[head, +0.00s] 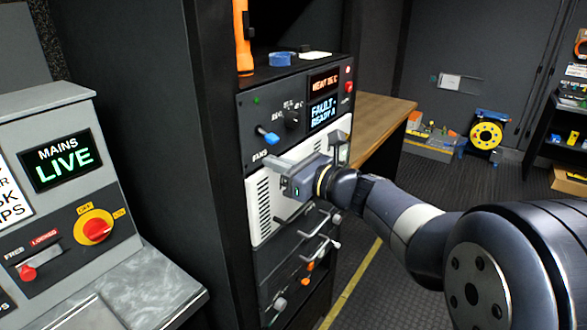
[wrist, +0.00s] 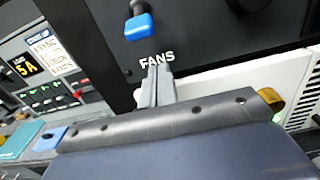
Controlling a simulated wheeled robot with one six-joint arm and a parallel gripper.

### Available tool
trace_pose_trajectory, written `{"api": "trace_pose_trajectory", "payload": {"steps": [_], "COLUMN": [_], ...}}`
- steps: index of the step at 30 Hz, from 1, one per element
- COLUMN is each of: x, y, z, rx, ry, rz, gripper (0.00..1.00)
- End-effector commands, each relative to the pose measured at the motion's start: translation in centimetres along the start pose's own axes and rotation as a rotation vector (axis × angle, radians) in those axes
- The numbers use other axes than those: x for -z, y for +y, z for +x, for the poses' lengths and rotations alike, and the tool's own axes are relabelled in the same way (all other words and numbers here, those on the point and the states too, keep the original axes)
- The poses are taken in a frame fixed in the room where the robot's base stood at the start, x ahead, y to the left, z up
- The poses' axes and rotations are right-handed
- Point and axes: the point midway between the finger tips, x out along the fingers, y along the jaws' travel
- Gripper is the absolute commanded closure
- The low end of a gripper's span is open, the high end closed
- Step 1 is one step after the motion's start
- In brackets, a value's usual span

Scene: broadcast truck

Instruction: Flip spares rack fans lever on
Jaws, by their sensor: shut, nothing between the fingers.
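The fans lever (head: 268,136) has a blue tip and sits on the black upper panel of the rack, above the label FANS. In the wrist view its blue handle (wrist: 138,26) shows near the top, pointing down toward the FANS label. My gripper (head: 272,163) is shut and empty, just below the lever in front of the white vented panel. In the wrist view the closed fingers (wrist: 158,84) end just under the FANS label, apart from the lever.
The rack panel (head: 251,123) also has knobs and two displays, one reading FAULT and READY A. Small levers and handles (head: 308,268) show below the white panel. An orange object (head: 243,38) and blue tape roll (head: 281,59) are on top. A MAINS LIVE console (head: 64,160) stands left.

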Motion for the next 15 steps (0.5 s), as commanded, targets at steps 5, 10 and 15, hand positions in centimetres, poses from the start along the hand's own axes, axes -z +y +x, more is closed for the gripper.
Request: {"api": "trace_pose_trajectory", "payload": {"steps": [5, 10, 15], "x": [-2.7, -3.1, -3.1], "y": [-0.1, -0.1, 0.0], "z": [-1.0, -1.2, -1.2], "rx": [0.003, 0.002, 0.002], "ry": [-0.004, -0.003, -0.003], "rz": [-0.005, -0.003, -0.003], "gripper": [1.00, 1.00, 1.00]}}
